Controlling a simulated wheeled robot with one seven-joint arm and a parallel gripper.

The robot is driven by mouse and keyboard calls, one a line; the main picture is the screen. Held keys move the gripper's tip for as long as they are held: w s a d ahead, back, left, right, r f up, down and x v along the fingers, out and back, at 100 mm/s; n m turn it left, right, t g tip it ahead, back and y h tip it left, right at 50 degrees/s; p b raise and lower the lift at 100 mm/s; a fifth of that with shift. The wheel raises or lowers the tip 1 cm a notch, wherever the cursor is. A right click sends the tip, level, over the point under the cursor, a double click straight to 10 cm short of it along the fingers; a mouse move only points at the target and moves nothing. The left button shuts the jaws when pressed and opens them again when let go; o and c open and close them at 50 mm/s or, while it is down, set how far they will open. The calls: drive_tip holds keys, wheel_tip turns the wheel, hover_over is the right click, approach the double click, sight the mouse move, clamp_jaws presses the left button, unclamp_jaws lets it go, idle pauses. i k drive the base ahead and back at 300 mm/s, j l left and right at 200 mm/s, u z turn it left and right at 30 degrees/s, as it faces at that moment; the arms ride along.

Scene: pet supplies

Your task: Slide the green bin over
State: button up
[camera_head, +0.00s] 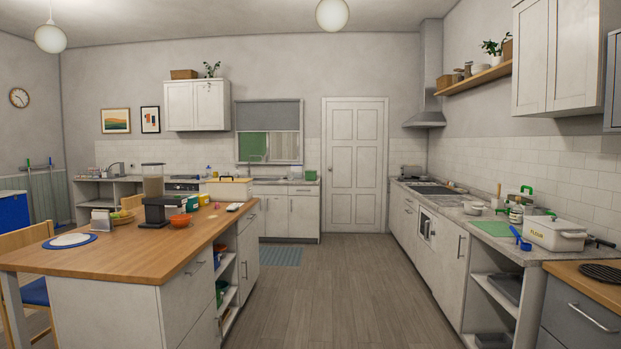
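A small green container (310,175) stands on the back counter, right of the sink and below the window. It is far off and small, and I cannot tell whether it is the green bin. Another green item (220,290) sits partly hidden on the open shelves at the end of the wooden-topped island. Its shape is unclear. My gripper is not in this view.
The right counter (462,207) holds a white flour box (554,234). The wooden floor (322,290) between them is clear up to the white door (354,165).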

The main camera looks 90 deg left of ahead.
sight(309, 176)
drive_tip(key=i+j+u, duration=0.1)
drive_tip(key=j+u, duration=0.3)
drive_tip(key=i+j+u, duration=0.15)
drive_tip(key=j+u, duration=0.25)
drive_tip(key=j, duration=0.15)
drive_tip(key=i+j+u, duration=0.2)
drive_tip(key=j+u, duration=0.2)
drive_tip(key=i+j+u, duration=0.5)
drive_tip(key=u, duration=0.25)
drive_tip(key=i+j+u, duration=0.4)
drive_tip(key=i, duration=0.25)
drive_tip(key=i+u, duration=0.4)
drive_tip(key=i, duration=6.75)
drive_tip(key=i+z, duration=0.15)
drive_tip(key=i, duration=0.75)
drive_tip(key=i+j, duration=0.15)
drive_tip(key=i, duration=0.7)
drive_tip(key=z, duration=0.05)
